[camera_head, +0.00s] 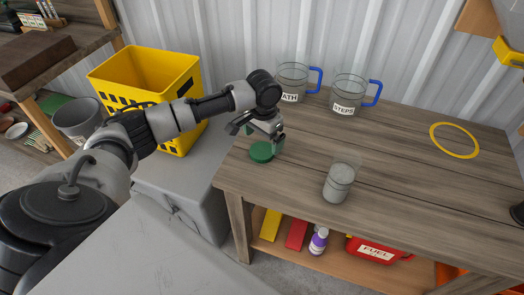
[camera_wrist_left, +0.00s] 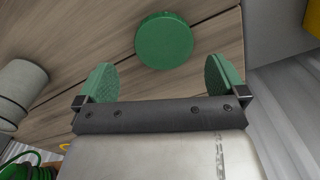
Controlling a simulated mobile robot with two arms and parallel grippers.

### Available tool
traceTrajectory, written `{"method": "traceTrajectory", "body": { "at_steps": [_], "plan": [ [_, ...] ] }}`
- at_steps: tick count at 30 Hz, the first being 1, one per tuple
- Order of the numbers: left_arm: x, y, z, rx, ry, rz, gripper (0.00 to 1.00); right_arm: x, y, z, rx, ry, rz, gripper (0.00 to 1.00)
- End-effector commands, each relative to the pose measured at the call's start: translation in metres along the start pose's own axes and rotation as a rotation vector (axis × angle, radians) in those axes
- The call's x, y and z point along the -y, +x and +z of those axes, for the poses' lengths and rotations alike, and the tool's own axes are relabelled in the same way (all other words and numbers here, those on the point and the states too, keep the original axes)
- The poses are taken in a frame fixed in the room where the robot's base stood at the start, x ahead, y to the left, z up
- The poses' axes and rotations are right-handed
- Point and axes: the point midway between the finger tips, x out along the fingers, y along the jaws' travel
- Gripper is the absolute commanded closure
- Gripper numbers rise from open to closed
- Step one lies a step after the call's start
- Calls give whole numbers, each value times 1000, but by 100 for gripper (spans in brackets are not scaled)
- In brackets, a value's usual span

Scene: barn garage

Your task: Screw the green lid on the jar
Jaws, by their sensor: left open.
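The green lid (camera_head: 262,152) lies flat on the wooden table near its left edge. It also shows in the left wrist view (camera_wrist_left: 164,40), just beyond my fingertips and centred between them. My left gripper (camera_head: 262,132) is above the lid, open, with green finger pads (camera_wrist_left: 160,80) apart and nothing between them. The clear jar (camera_head: 338,184) stands upright on the table to the right of the lid, without a lid on it. Part of it shows at the left of the wrist view (camera_wrist_left: 20,92). My right gripper is not in view.
Two clear jugs with blue handles stand at the back, labelled "ATH" (camera_head: 292,82) and "STEPS" (camera_head: 347,95). A yellow ring (camera_head: 454,140) lies at the right. A yellow crate (camera_head: 185,75) stands left of the table (camera_head: 430,190). A red fuel can (camera_head: 372,250) sits on the lower shelf.

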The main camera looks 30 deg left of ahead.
Motion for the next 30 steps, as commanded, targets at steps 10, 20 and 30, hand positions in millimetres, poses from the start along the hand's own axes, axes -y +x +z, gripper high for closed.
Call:
{"method": "traceTrajectory", "body": {
  "at_steps": [10, 20, 30],
  "plan": [
    [3, 20, 4, 4, -1, -1, 0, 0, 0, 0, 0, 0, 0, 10],
    [5, 52, 5, 0, 1, -2, 0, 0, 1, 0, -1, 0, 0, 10],
    [5, 52, 5, 0, 1, -1, 6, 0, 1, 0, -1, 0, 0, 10]
  ]
}}
